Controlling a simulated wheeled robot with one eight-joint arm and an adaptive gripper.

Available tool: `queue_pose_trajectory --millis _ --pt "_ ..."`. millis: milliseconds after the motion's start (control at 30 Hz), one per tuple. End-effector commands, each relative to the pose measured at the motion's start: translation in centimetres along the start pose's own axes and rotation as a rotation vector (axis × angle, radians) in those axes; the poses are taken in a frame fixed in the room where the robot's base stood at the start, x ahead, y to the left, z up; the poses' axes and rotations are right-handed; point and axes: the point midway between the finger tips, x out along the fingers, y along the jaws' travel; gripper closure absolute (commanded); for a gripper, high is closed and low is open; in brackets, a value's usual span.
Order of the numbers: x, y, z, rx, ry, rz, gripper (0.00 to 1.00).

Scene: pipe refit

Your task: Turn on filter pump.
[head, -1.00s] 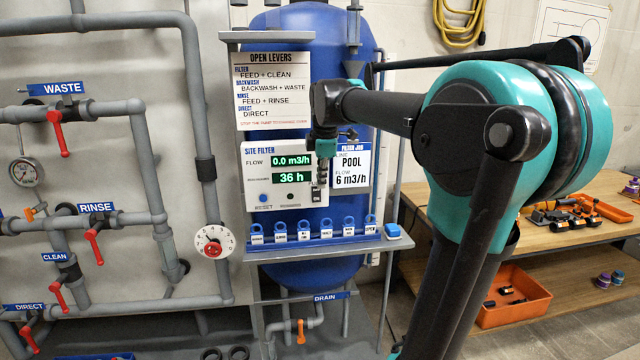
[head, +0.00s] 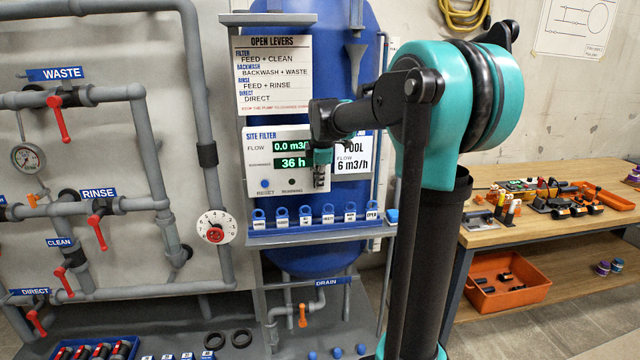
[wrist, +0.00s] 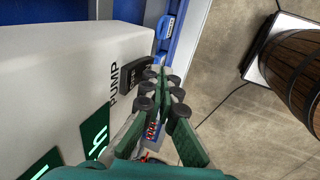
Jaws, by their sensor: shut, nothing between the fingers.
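The site filter control box (head: 262,150) is white, with green displays reading a 0.0 flow and 36 h. Its PUMP label (wrist: 114,81) shows in the wrist view on the face beside the displays. A dark switch block (wrist: 136,76) sits next to that label. My gripper (head: 320,184) hangs fingers down in front of the box's right part and covers the ends of the displays. In the wrist view my gripper (wrist: 160,76) is shut and empty, its fingertips close beside the switch block. I cannot tell whether they touch it. The head view hides the switch.
A shelf with blue key tags (head: 312,234) lies below the box. The blue filter tank (head: 300,262) stands behind. Grey pipes with red levers (head: 60,120) fill the left. A workbench (head: 540,228) stands right. A wooden barrel (wrist: 292,66) shows in the wrist view.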

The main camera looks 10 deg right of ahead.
Motion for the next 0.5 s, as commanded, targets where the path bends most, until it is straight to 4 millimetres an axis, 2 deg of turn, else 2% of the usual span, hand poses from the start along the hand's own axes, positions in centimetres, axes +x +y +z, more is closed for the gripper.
queue_pose_trajectory --millis 500 --pt "0.53 0.55 0.01 0.000 0.000 0.018 1.00"
